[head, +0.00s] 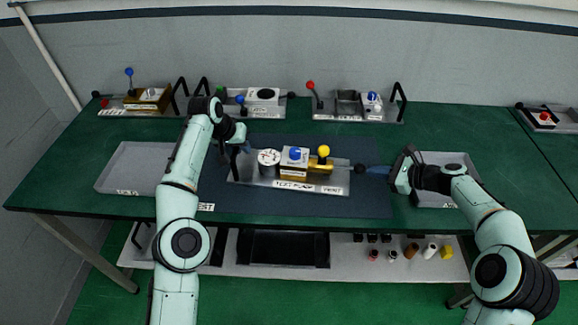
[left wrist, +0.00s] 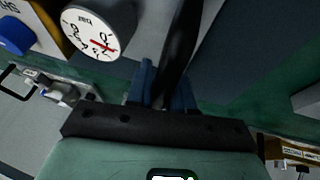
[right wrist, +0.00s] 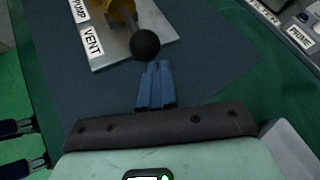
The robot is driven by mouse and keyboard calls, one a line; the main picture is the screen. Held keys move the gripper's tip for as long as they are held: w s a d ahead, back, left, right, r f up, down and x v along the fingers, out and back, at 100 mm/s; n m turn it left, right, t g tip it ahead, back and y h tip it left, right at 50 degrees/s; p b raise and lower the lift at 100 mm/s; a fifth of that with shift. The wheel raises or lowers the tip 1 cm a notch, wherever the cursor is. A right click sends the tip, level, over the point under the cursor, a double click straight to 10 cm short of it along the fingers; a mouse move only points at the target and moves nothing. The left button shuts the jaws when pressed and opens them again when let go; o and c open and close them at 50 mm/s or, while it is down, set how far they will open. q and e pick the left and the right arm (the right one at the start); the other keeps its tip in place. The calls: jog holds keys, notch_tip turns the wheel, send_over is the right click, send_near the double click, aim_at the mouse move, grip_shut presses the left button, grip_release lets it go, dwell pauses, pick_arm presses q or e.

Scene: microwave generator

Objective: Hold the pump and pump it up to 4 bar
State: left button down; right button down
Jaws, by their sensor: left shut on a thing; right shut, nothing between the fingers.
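The pump unit (head: 300,186) is a metal plate on the dark mat. It carries a round white gauge (head: 268,158), a white box with a blue knob (head: 295,153), and a yellow pump part with a yellow ball (head: 323,150). The gauge's red needle shows in the left wrist view (left wrist: 100,44); its value is unclear. My left gripper (head: 243,148) is shut on the unit's black handle (left wrist: 181,40) at its left end. My right gripper (right wrist: 158,68) is shut and empty, just short of the black ball (right wrist: 145,44) at the plate's right end, apart from it.
Grey trays stand left (head: 135,168) and right (head: 450,160) of the mat (head: 345,207). Other units with levers line the table's back, including a red-knobbed one (head: 340,116). A lower shelf (head: 350,262) holds small bottles and bins. The mat's front strip is clear.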

aim_at(364, 170)
jog(key=shift+a, duration=0.2)
jog(key=shift+w+a, duration=0.1)
jog(key=shift+a, duration=0.65)
jog(key=shift+r, duration=0.1)
jog(key=shift+w+a, duration=0.1)
jog(key=shift+a, duration=1.35)
jog(key=shift+s+d, duration=0.15)
jog(key=shift+d, duration=1.4)
jog(key=shift+s+d, duration=0.1)
jog(key=shift+d, duration=1.4)
